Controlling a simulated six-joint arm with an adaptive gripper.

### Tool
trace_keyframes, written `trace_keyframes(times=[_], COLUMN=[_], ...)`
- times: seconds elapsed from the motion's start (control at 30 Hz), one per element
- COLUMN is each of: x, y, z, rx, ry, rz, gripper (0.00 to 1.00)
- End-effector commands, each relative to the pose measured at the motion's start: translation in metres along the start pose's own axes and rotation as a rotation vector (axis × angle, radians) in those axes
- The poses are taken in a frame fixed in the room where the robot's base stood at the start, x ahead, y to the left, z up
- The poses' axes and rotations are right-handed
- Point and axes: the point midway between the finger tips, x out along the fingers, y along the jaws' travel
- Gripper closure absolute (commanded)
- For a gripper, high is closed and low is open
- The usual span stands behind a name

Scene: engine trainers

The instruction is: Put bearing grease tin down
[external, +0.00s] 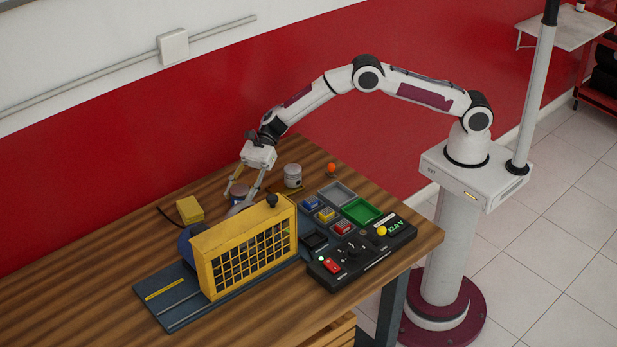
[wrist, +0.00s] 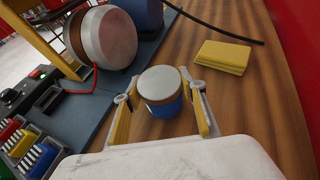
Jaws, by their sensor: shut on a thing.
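The bearing grease tin (wrist: 163,103) is a blue can with a pale lid and a brownish rim. In the wrist view it sits upright between the two fingers of my gripper (wrist: 160,92), which is shut on it. In the external view my gripper (external: 243,184) points down behind the yellow guard, with the tin (external: 238,188) partly showing between the fingers. The tin's lower part is hidden there. I cannot tell whether its base touches the wooden table (wrist: 240,110).
The yellow mesh guard (external: 245,251) and its blue-grey base plate (external: 163,297) stand close in front. A yellow pad (external: 190,209) lies to the left, with a dark cable beside it. A grey cylinder (external: 292,176), small trays (external: 337,193) and a black control box (external: 362,250) are to the right.

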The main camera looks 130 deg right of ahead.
Motion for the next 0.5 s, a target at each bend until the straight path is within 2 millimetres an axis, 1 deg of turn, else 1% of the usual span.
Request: trace_keyframes(times=[0.13, 0.5], x=[0.0033, 0.0039], y=[-0.0002, -0.0002], z=[-0.0076, -0.0091], rx=[0.0, 0.0], ry=[-0.001, -0.001], rz=[-0.001, -0.001], gripper=[0.85, 0.85])
